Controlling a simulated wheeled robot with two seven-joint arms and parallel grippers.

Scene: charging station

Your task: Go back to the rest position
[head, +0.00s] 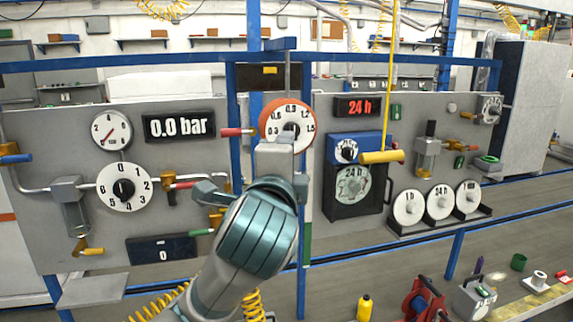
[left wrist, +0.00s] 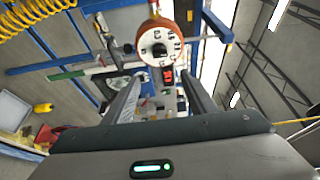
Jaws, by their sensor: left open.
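My left arm (head: 245,240) reaches up from the bottom of the head view, in front of the station panel. Its wrist is below the orange-rimmed dial (head: 288,125). The fingers are hard to make out there. In the left wrist view, my left gripper (left wrist: 161,77) shows its two fingers apart, with nothing held between them. The orange-rimmed dial (left wrist: 160,43) appears ahead, above the fingertips in that picture. I cannot tell the exact distance. My right gripper is not in view.
The panel holds a 0.0 bar display (head: 180,126), a white dial (head: 124,188), a 24 h box (head: 353,187) and several handles close to my arm. Blue rails (head: 400,255) run across. At lower right are a yellow bottle (head: 364,307) and a red reel (head: 424,300).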

